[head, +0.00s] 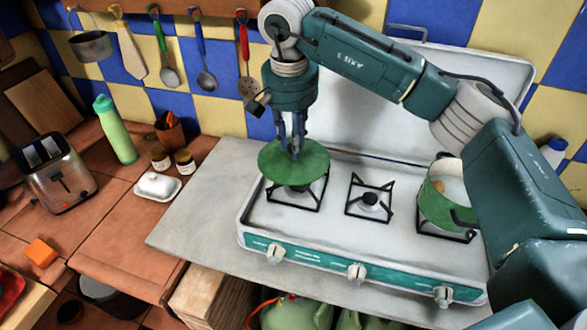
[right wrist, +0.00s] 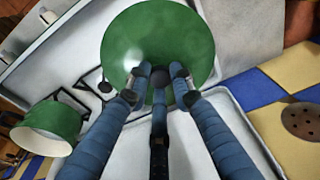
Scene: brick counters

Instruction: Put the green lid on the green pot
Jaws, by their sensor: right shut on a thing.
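The round green lid (head: 310,165) is held level over the left burner of the stove in the head view. It also shows in the right wrist view (right wrist: 150,30). My right gripper (head: 295,150) reaches down from above, its fingers shut on the lid's dark knob (right wrist: 159,78). The green pot (head: 440,200) stands on the right burner, open at the top, with something orange-brown inside. It is partly hidden by my right arm. In the right wrist view the pot (right wrist: 48,125) lies at the left, apart from the lid. My left gripper is not in view.
The white stove (head: 330,215) has a raised back cover (head: 375,115) and an empty middle burner (head: 369,200). A butter dish (head: 158,186), jars, a green bottle (head: 117,130) and a toaster (head: 58,175) stand at the left. Utensils hang on the tiled wall.

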